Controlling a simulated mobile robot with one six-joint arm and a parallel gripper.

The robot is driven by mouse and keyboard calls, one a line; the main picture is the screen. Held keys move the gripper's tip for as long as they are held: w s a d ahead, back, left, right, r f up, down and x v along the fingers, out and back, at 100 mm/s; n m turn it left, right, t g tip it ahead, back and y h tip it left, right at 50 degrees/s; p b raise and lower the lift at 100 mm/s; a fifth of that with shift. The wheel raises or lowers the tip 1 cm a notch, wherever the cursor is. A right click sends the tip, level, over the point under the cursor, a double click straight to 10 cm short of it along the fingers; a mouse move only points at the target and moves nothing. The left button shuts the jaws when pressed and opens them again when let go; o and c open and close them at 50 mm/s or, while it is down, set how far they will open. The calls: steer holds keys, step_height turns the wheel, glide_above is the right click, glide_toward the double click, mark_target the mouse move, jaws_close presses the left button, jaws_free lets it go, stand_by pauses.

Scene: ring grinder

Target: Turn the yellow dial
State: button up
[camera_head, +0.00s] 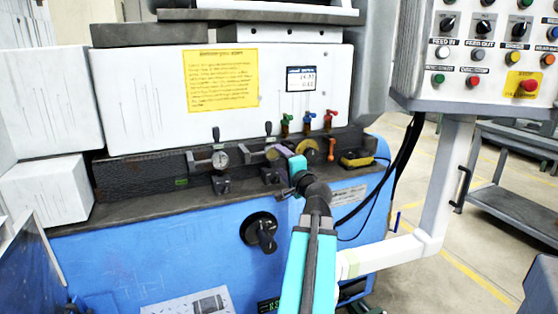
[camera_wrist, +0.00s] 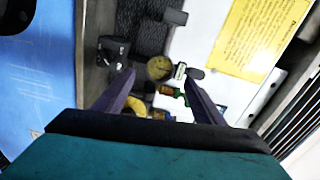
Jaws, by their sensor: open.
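The yellow dial (camera_head: 310,150) is a round disc on the dark rail of the blue and white grinder, partly covered by my gripper in the head view. A yellow part (camera_wrist: 135,106), seemingly this dial, shows low between my fingers in the wrist view. My gripper (camera_head: 286,153) is at the rail, just left of the dial in the head view. In the wrist view its purple fingers (camera_wrist: 156,72) are spread apart with nothing held. A round gauge (camera_wrist: 158,68) lies beyond them, between the tips in the picture. Contact with the dial cannot be told.
Green, blue and red valves (camera_head: 308,122) stand above the dial. Another gauge (camera_head: 220,158) is on the rail to the left. A yellow and black box (camera_head: 356,160) sits to the right. A control panel (camera_head: 485,50) hangs at upper right, with cables below it.

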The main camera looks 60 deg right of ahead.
steer(key=b+v, duration=0.3)
steer(key=v, duration=0.1)
steer(key=shift+f+b, duration=0.15)
steer(key=shift+b, duration=0.2)
steer(key=s+b, duration=0.1)
steer(key=b, duration=0.2)
steer(key=shift+a, duration=0.3)
steer(key=shift+b+v, duration=1.95)
steer(key=shift+b, duration=1.05)
steer(key=shift+a, duration=0.1)
